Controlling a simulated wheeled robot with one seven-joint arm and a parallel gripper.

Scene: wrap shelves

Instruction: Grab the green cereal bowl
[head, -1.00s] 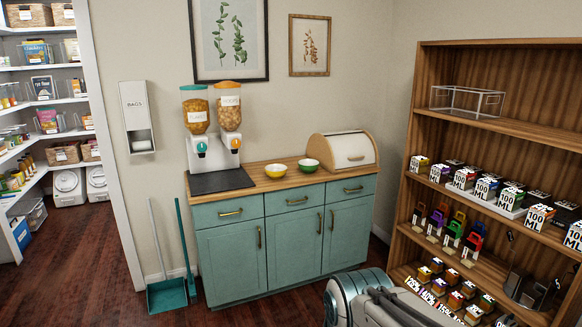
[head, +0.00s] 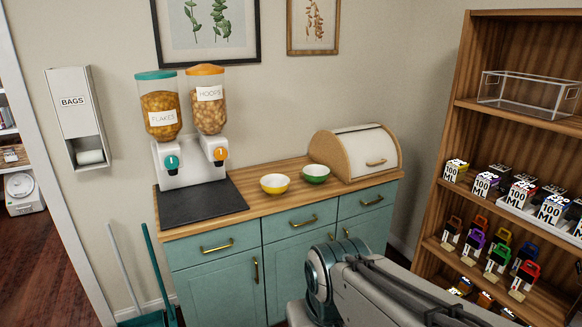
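The green cereal bowl (head: 316,174) stands upright on the wooden top of the teal cabinet (head: 258,211). It is green outside and pale inside. A yellow bowl (head: 275,184) stands just to its left, closer to the front edge. My arm reaches in from the lower right, in front of the cabinet and well below and short of the bowls. My gripper itself does not show, so I cannot see its fingers or whether it holds anything.
A bread box (head: 362,152) stands right of the green bowl. A cereal dispenser (head: 190,125) with a dark mat (head: 203,203) stands at the left. A wooden shelf (head: 455,110) with small boxes rises at the right. A dustpan (head: 147,318) leans by the cabinet's left side.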

